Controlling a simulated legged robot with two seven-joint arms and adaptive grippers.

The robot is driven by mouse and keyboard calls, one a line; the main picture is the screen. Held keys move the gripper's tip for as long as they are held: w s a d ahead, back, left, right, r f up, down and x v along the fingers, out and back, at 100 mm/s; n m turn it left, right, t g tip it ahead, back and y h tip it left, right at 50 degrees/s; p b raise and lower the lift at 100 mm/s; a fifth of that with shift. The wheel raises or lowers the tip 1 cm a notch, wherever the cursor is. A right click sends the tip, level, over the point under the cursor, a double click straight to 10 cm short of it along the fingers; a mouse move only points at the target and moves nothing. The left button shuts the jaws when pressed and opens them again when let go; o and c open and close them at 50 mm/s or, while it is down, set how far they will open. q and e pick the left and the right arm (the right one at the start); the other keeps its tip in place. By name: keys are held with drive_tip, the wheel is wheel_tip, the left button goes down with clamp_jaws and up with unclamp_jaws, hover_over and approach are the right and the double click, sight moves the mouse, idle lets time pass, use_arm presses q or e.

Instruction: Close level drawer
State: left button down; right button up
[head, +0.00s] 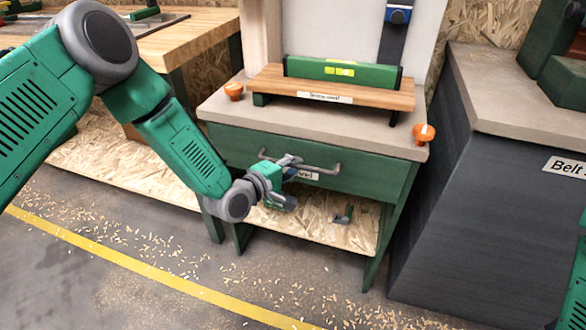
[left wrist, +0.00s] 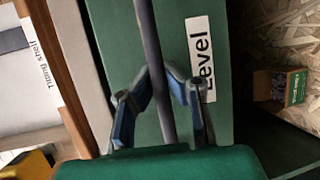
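The green level drawer (head: 235,145) sits under the grey top of the middle bench, its front looking close to flush with the bench. A grey bar handle (head: 325,170) runs across it above a white label, read as "Level" in the left wrist view (left wrist: 199,55). My left gripper (head: 290,168) is at the middle of this handle. In the left wrist view its two blue-padded fingers (left wrist: 159,75) close in on both sides of the bar (left wrist: 150,40) and appear to touch it. My right gripper is not in view.
A green spirit level (head: 342,72) rests on a wooden tilting shelf (head: 330,90) above the drawer. Orange knobs (head: 234,90) stand on the bench corners. A lower shelf (head: 315,220) holds small items. A dark cabinet (head: 450,230) stands close on the right. Wood shavings litter the floor.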

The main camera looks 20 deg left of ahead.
use_arm(q)
drive_tip(key=c, duration=1.6)
unclamp_jaws()
drive_tip(key=shift+d, duration=0.1)
drive_tip(key=v, duration=1.2)
drive_tip(key=shift+f, duration=0.1)
